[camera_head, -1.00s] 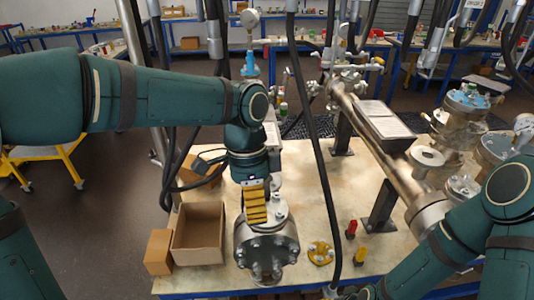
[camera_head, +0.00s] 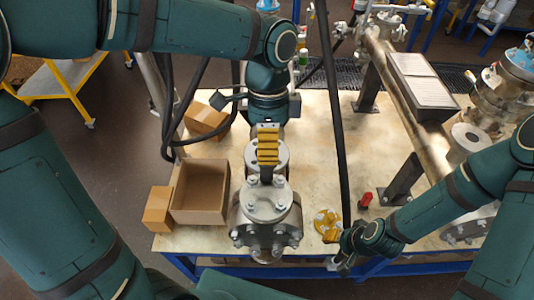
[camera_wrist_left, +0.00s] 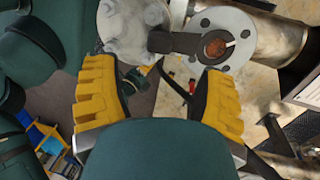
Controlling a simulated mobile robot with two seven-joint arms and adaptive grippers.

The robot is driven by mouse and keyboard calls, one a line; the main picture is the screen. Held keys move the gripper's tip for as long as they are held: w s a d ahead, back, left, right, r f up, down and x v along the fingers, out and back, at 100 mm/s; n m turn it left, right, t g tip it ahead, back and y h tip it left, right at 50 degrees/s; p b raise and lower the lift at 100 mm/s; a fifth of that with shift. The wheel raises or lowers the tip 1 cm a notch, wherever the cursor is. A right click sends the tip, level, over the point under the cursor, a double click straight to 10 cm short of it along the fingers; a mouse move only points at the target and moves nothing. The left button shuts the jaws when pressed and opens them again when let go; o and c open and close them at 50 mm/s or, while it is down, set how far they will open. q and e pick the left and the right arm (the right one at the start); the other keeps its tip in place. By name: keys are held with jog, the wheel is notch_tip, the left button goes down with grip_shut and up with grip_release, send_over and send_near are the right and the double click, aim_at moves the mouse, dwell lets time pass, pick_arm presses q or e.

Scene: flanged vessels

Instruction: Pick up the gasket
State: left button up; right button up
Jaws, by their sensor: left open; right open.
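My left gripper (camera_head: 267,147), with yellow ribbed fingers, is over the back part of the vessel (camera_head: 266,205). In the left wrist view the left fingers (camera_wrist_left: 158,75) are spread apart with nothing between them. Beyond them are a grey flange with bolt holes (camera_wrist_left: 233,22) and a dark piece across it.
An open cardboard box (camera_head: 200,190) and a smaller closed box (camera_head: 158,209) stand left of the vessel. A red object (camera_head: 365,200) stands right of the disc. A long pipe (camera_head: 408,110) runs along the right.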

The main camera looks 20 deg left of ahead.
aim_at(269, 170)
pick_arm(q)
jog(key=shift+s+d+f+b, duration=0.1)
jog(key=shift+s+f+b, duration=0.1)
jog(key=shift+f, duration=0.95)
jog(key=shift+s+d+f+b, duration=0.15)
jog(key=shift+s+f, duration=0.1)
jog(key=shift+f, duration=0.95)
jog(key=shift+s+d+f+b, duration=0.1)
jog(key=shift+s+f+b, duration=0.1)
jog(key=shift+f, duration=0.95)
jog(key=c, duration=1.1)
